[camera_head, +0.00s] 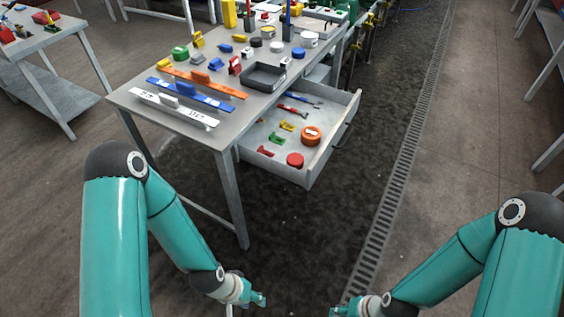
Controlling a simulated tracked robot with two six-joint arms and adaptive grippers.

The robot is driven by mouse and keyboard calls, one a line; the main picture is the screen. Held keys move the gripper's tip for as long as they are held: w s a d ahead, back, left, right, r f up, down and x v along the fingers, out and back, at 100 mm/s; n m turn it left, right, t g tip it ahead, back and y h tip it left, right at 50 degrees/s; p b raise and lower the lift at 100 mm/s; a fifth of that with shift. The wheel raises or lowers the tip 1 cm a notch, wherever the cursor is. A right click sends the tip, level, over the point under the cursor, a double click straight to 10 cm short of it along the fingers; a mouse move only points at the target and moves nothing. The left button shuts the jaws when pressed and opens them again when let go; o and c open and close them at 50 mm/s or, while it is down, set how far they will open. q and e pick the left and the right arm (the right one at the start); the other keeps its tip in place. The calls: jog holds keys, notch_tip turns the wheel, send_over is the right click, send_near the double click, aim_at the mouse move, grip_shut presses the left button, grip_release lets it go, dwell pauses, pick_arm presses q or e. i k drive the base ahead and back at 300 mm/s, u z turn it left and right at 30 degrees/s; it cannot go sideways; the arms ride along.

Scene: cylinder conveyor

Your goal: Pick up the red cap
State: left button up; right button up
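A small round red cap (295,160) lies in the open drawer (325,147) of the grey workbench, near the drawer's front corner. An orange round piece (311,134) lies just behind it. My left gripper (260,299) is low at the bottom middle, well below and apart from the drawer. It is small in the picture, and I cannot tell whether its fingers are apart. My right gripper (338,311) is at the bottom edge, right of the left one and partly cut off. Its finger state is unclear. Neither gripper touches the cap.
The drawer also holds red, green and yellow clips and red-handled tools (293,111). The workbench top (133,95) carries levels, a dark tray (263,77) and several small parts. Its leg (230,190) stands left of the drawer. The floor between my arms and the drawer is clear.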

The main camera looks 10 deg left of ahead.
aim_at(295, 160)
jog(key=z, duration=0.55)
jog(key=i, duration=0.15)
jog(key=u, duration=2.8)
jog(key=i, duration=1.75)
jog(key=z, duration=2.55)
